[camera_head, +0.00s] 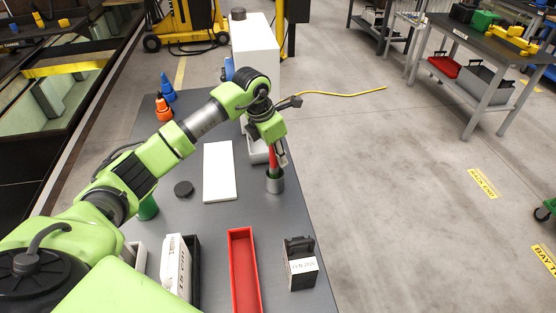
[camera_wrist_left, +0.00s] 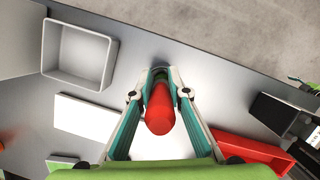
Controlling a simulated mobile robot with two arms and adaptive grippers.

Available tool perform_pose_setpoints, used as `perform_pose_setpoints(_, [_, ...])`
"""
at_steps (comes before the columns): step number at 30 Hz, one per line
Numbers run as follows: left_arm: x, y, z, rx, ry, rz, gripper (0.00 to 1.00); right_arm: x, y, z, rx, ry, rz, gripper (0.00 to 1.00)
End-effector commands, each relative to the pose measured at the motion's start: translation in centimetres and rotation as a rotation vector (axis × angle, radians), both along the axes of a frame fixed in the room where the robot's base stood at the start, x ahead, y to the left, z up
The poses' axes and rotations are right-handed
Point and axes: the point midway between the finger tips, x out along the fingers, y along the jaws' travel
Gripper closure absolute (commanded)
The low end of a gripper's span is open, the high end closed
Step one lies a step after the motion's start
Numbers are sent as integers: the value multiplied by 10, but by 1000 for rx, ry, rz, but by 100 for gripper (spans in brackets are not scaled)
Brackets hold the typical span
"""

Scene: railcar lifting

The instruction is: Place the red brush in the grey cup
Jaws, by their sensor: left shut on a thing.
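The grey cup (camera_head: 274,185) stands upright near the right edge of the dark table. My left gripper (camera_head: 279,160) points down right above the cup and is shut on the red brush (camera_head: 272,156). The brush is roughly upright, and its lower end is at the cup's mouth in the head view; I cannot tell how deep it reaches. In the left wrist view the brush's red end (camera_wrist_left: 160,112) points toward the camera between the two teal-padded fingers (camera_wrist_left: 158,85). The brush and fingers hide most of the cup there. My right gripper is not in view.
A white board (camera_head: 219,172) and a black disc (camera_head: 184,188) lie left of the cup. A grey bin (camera_wrist_left: 80,54) stands behind it. Orange and blue cones stand farther left.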

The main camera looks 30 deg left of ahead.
Motion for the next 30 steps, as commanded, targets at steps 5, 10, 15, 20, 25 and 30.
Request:
perform_pose_setpoints(5, [-1,-1,-23,-1,3,-1,100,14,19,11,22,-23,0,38])
perform_pose_setpoints(10, [0,0,-26,-1,-1,0,100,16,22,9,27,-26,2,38])
perform_pose_setpoints(15, [0,0,-30,0,0,0,100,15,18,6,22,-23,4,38])
perform_pose_setpoints(20, [0,0,-28,0,0,0,67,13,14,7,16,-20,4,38])
perform_pose_setpoints(25, [0,0,-28,0,0,0,67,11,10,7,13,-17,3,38])
perform_pose_setpoints(30, [0,0,-23,0,0,0,67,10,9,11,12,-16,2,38])
